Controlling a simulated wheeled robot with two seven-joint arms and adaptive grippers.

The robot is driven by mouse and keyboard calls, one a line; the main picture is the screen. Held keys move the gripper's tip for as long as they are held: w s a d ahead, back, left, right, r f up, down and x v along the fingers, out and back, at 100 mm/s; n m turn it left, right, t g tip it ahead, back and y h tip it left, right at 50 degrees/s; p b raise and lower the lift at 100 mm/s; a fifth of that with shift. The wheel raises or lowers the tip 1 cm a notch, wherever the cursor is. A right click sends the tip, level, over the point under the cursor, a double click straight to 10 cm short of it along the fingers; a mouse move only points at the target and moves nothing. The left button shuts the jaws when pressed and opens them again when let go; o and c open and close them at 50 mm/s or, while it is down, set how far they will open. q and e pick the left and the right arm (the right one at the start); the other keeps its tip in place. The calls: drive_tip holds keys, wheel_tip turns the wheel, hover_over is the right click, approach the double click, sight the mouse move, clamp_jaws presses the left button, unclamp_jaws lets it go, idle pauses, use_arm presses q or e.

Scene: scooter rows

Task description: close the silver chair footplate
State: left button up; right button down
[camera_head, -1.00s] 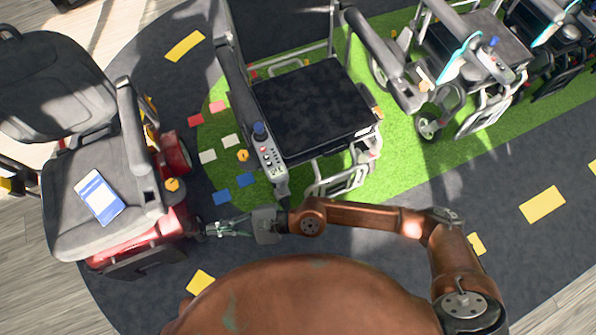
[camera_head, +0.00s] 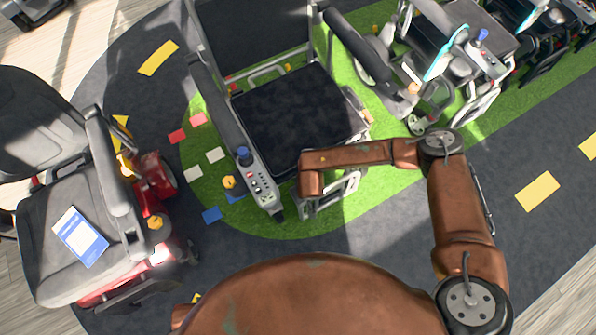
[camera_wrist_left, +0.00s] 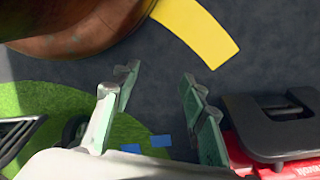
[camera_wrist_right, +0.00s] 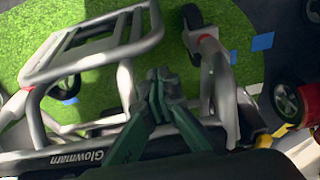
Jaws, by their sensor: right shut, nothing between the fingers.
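The silver chair (camera_head: 285,115) has a black seat, tubular silver frame and a joystick armrest. Its footplate (camera_head: 340,190) is a silver tube frame low at the front, partly hidden by my right arm. In the right wrist view the footplate (camera_wrist_right: 95,50) is a barred loop over the grass, extending out from the frame marked "Glowmarn". My right gripper (camera_wrist_right: 160,75) is shut and empty, apart from the loop in the picture, to its right; whether it touches the frame behind is unclear. The head view hides it. My left gripper (camera_wrist_left: 158,80) is open and empty above dark floor.
A red scooter (camera_head: 150,185) with a grey seat and a blue-white booklet (camera_head: 80,237) stands at the left. Another chair (camera_head: 460,60) stands at the upper right. The dark floor (camera_head: 400,245) in front is clear.

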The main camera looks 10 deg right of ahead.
use_arm(q)
drive_tip(key=shift+t+h, duration=0.4)
drive_tip(key=shift+t, duration=0.1)
drive_tip(key=shift+w+d+r+b, duration=0.35)
drive_tip(key=shift+w+r+b, duration=0.1)
drive_tip(key=shift+r, duration=0.15)
drive_tip(key=shift+w+d+r+b, duration=0.3)
drive_tip(key=shift+d+r+b, duration=0.15)
drive_tip(key=shift+r, duration=0.2)
drive_tip(key=shift+w+d+r+b, duration=0.3)
drive_tip(key=shift+w+r+b, duration=0.15)
drive_tip(key=shift+r, duration=0.15)
use_arm(e)
drive_tip(key=x, duration=0.6)
drive_tip(key=shift+f, duration=0.25)
use_arm(q)
drive_tip(key=shift+d+f, duration=0.1)
